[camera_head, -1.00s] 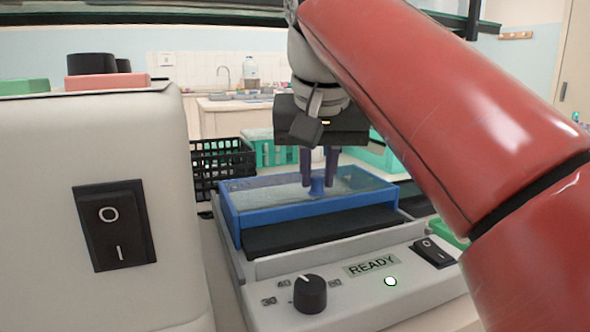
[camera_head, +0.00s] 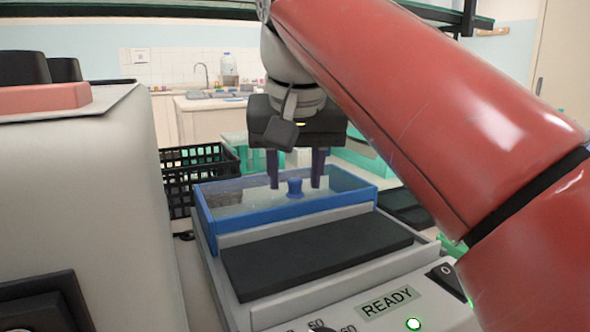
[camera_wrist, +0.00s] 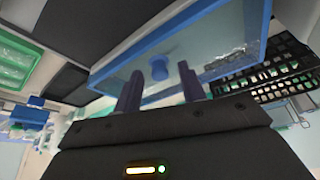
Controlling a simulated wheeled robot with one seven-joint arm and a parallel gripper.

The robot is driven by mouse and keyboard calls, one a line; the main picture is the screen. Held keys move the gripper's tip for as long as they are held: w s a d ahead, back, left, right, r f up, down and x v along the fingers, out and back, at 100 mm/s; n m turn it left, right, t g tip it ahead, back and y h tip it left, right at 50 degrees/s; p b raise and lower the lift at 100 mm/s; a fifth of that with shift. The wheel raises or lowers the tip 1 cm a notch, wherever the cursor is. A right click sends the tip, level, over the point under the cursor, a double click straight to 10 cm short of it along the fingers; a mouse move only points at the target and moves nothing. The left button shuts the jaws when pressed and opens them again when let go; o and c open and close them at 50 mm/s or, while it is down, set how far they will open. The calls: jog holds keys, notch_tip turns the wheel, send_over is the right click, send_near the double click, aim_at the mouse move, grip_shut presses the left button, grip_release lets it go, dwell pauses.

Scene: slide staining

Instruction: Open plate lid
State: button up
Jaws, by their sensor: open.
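The plate lid (camera_head: 335,205) is a clear panel with a blue frame and a small blue knob (camera_head: 295,189). It lies at the back of the grey plate device, behind the dark plate (camera_head: 318,254), which is uncovered. My gripper (camera_head: 295,187) points down over the lid with its fingers spread, one on each side of the knob. Gaps show between the fingers and the knob. In the wrist view, the knob (camera_wrist: 159,69) shows between the open fingertips. The lid's frame (camera_wrist: 190,20) runs across the top there.
The device's front has a READY label (camera_head: 390,302), a lit green light (camera_head: 413,324) and a switch. A large white machine (camera_head: 80,180) stands close on the left. A black basket (camera_head: 185,180) is behind the lid at left. Green racks are behind.

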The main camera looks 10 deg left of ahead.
jog(key=p+v, duration=0.1)
jog(key=v, duration=0.6)
jog(key=shift+r+p, duration=0.3)
jog(key=shift+r, duration=0.1)
jog(key=shift+s, duration=0.15)
jog(key=shift+s, duration=0.1)
